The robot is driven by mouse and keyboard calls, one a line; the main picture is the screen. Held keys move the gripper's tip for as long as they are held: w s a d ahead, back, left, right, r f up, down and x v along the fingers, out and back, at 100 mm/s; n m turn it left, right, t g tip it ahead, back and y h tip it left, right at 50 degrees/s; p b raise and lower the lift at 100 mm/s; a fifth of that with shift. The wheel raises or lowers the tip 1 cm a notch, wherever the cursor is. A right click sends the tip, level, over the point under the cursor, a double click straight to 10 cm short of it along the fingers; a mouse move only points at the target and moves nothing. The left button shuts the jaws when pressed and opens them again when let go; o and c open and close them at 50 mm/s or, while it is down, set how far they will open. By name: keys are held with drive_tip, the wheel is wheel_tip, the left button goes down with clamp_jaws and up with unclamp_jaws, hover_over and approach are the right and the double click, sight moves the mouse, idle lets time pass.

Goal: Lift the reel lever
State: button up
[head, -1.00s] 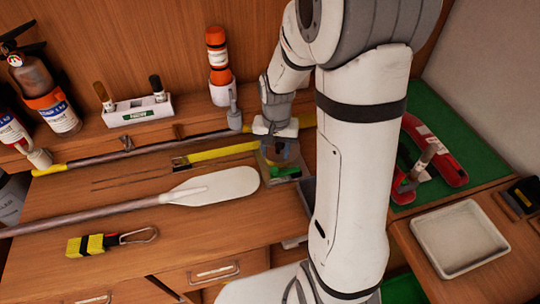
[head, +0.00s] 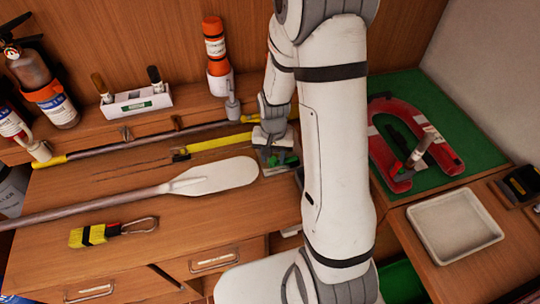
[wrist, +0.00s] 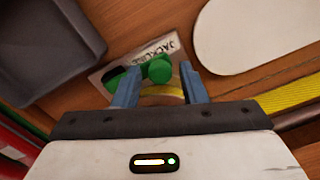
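The reel lever (wrist: 155,68) is a green piece with a rounded end, on a plate labelled "JACKLINE" (wrist: 165,48). Part of the green also shows in the head view (head: 289,161), beside my gripper. A yellow strap (head: 222,142) runs left from the reel. My gripper (wrist: 158,82) points down over the reel, its two blue fingers apart. Green lever parts lie between and just beyond the fingertips, and the yellow winding shows between the fingers. I cannot tell whether a finger touches the lever. In the head view my arm hides part of the reel.
A white paddle (head: 220,176) lies left of the reel. A dark grey tray (wrist: 45,45) is close by in the wrist view. A red horseshoe-shaped piece (head: 383,160) lies on a green mat (head: 450,140) to the right, with a white tray (head: 455,225) nearer.

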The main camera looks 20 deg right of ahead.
sight(292, 159)
clamp_jaws()
drive_tip(key=shift+a, duration=0.15)
drive_tip(key=shift+w+d+r+y+b, duration=0.1)
drive_tip(key=shift+d+r+y+b, duration=0.35)
drive_tip(key=shift+d+y+b, duration=0.25)
drive_tip(key=d+y+b, duration=0.1)
drive_tip(key=y+b, duration=0.1)
drive_tip(key=d+r+y+b, duration=0.1)
drive_tip(key=y+b, duration=0.1)
drive_tip(key=b, duration=0.1)
drive_tip(key=shift+r, duration=0.2)
drive_tip(key=shift+d+r+y+b, duration=0.45)
drive_tip(key=shift+d+y+b, duration=0.3)
drive_tip(key=shift+y+b, duration=0.3)
drive_tip(key=shift+d+r+y+b, duration=0.4)
drive_tip(key=shift+d+y+b, duration=0.4)
drive_tip(key=shift+y, duration=0.45)
